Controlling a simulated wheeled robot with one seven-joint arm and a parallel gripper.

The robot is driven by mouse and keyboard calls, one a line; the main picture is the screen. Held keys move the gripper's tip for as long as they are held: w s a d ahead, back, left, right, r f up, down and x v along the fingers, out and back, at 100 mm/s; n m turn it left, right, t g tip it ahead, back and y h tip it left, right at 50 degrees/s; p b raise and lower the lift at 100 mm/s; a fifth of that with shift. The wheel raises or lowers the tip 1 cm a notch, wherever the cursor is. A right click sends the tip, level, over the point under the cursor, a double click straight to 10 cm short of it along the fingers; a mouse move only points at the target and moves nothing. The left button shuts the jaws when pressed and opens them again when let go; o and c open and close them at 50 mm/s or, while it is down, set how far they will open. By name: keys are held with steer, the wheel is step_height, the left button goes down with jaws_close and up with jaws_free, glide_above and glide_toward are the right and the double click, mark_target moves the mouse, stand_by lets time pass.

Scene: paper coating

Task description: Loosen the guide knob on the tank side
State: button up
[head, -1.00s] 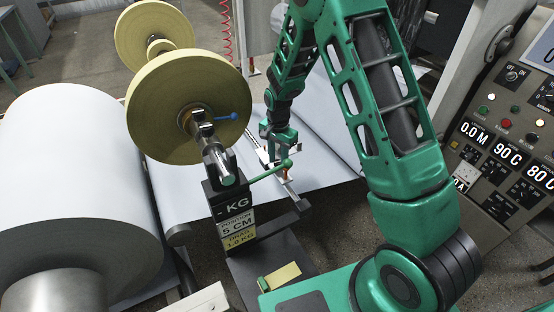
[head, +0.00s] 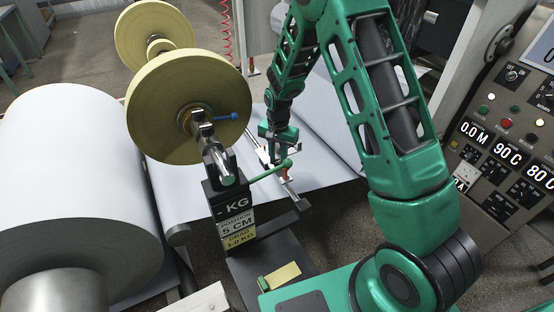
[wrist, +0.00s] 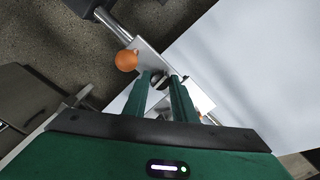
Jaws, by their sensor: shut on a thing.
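My gripper (wrist: 167,92) is shut on a small dark knob (wrist: 163,82) in the wrist view. The fingers stand on either side of it, hiding much of it. The knob sits at a pale metal guide plate (wrist: 202,103), which has an orange ball (wrist: 126,60) near its upper left end. In the head view my gripper (head: 279,152) reaches down at the guide, behind the black stand with the KG display (head: 232,205). The knob itself is too small and covered to make out there.
A green lever (head: 270,171) stands close in front of my gripper. Large yellow rolls (head: 190,100) and a wide white paper roll (head: 75,165) are at the left. The white web (wrist: 250,60) runs close beside the guide. A control panel (head: 505,150) stands at the right.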

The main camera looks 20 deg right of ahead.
steer(key=n, duration=0.4)
steer(key=shift+n, duration=0.3)
steer(key=n, duration=0.3)
steer(key=shift+n, duration=0.4)
steer(key=n, duration=0.3)
steer(key=shift+w, duration=0.1)
steer(key=shift+n, duration=2)
steer(key=shift+r, duration=0.1)
steer(key=o, duration=0.8)
steer(key=shift+c, duration=0.2)
